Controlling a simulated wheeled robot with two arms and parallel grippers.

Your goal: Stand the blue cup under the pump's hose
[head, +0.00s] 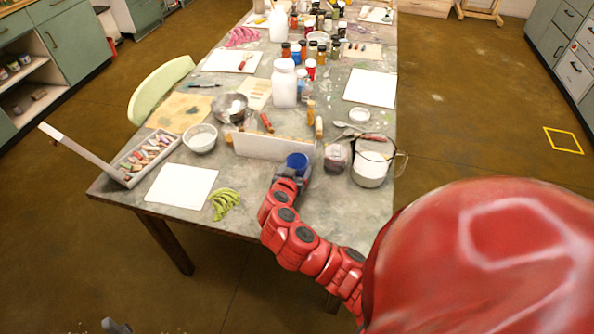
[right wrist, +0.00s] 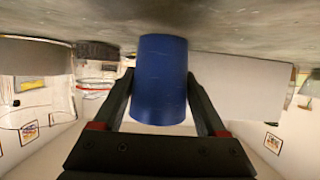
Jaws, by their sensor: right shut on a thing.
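The blue cup (head: 297,162) is upright at the table's near side, in front of a low white panel. My right gripper (head: 292,173) is shut on it; the right wrist view shows the cup (right wrist: 160,80) between the two dark fingers (right wrist: 160,105). The cup's far end is close to the grey tabletop; I cannot tell whether it touches. I cannot clearly make out a pump or hose.
The white panel (head: 262,145) stands behind the cup, and a dark red jar (head: 337,157) stands close to its right. Green pods (head: 223,203), a white sheet (head: 181,184) and a pastel tray (head: 128,178) lie to the left. The table's near right corner is bare.

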